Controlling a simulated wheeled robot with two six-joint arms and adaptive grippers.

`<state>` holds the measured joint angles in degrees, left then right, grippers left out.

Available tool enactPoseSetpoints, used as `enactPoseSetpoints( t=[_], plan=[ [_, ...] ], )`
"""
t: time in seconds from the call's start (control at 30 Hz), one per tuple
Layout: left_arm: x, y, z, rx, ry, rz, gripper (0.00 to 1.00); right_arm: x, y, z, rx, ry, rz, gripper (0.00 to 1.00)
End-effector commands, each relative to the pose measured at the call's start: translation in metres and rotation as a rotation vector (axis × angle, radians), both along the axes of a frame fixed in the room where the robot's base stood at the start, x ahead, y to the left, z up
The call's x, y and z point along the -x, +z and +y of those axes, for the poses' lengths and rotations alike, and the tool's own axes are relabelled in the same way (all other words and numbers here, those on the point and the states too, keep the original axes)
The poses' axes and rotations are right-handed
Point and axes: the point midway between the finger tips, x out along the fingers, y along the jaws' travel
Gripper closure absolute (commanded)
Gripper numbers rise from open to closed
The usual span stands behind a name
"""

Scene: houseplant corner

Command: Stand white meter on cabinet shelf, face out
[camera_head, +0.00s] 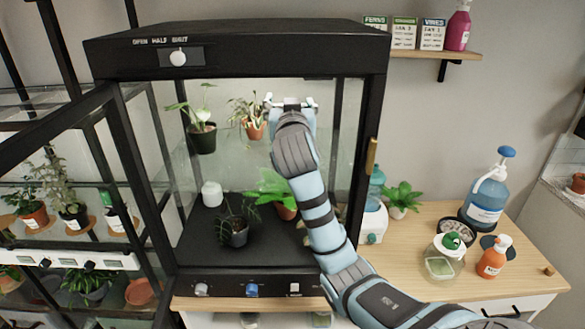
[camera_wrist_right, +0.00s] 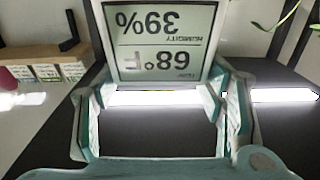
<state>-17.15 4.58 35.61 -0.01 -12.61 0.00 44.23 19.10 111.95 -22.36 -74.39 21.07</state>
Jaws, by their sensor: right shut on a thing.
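The white meter (camera_wrist_right: 160,42) shows in the right wrist view, its display reading 39% humidity and 68°F. The writing is upside down there, as is the wall shelf, so the meter looks upright. Its display faces the wrist camera. My right gripper (camera_head: 291,104) is shut on the meter and reaches into the upper part of the black cabinet (camera_head: 240,45); its fingers also show in the right wrist view (camera_wrist_right: 158,98). In the head view the meter is mostly hidden by the gripper. I cannot tell whether it touches the glass shelf. My left gripper is out of view.
Two potted plants, one in a dark pot (camera_head: 203,138) and one in a terracotta pot (camera_head: 254,129), stand left of my gripper. More plants and a white jar (camera_head: 212,194) stand on the cabinet floor. The glass door (camera_head: 75,190) hangs open at left. Bottles crowd the right-hand table (camera_head: 410,245).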

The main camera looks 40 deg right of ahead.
Motion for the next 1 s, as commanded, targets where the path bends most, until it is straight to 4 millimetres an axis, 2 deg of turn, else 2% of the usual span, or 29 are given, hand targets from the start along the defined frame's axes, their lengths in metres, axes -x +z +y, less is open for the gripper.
enactPoseSetpoints(
  t=[0.07, 0.2, 0.5, 0.67, 0.7, 0.8, 0.83, 1.0],
  plan=[
    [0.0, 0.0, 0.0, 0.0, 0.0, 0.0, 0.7, 0.002, -0.009, -0.005, -0.001, -0.027, 0.004, 0.7],
    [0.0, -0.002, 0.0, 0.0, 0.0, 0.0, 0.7, 0.003, -0.045, -0.006, 0.002, -0.03, 0.008, 0.7],
    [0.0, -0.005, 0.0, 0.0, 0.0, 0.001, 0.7, 0.003, -0.097, -0.005, 0.002, -0.026, 0.005, 0.7],
    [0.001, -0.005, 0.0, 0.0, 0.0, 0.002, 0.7, 0.003, -0.098, -0.005, 0.002, -0.026, 0.003, 0.7],
    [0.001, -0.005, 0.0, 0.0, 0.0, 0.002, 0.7, 0.003, -0.098, -0.005, 0.002, -0.026, 0.004, 0.35],
    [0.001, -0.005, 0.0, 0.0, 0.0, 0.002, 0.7, 0.003, -0.098, -0.005, 0.002, -0.026, 0.004, 0.19],
    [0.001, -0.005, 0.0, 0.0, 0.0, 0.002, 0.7, 0.003, -0.098, -0.005, 0.002, -0.025, 0.004, 0.16],
    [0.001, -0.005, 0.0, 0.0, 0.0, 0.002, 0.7, 0.003, -0.097, -0.005, 0.003, -0.025, 0.003, 0.16]
  ],
)
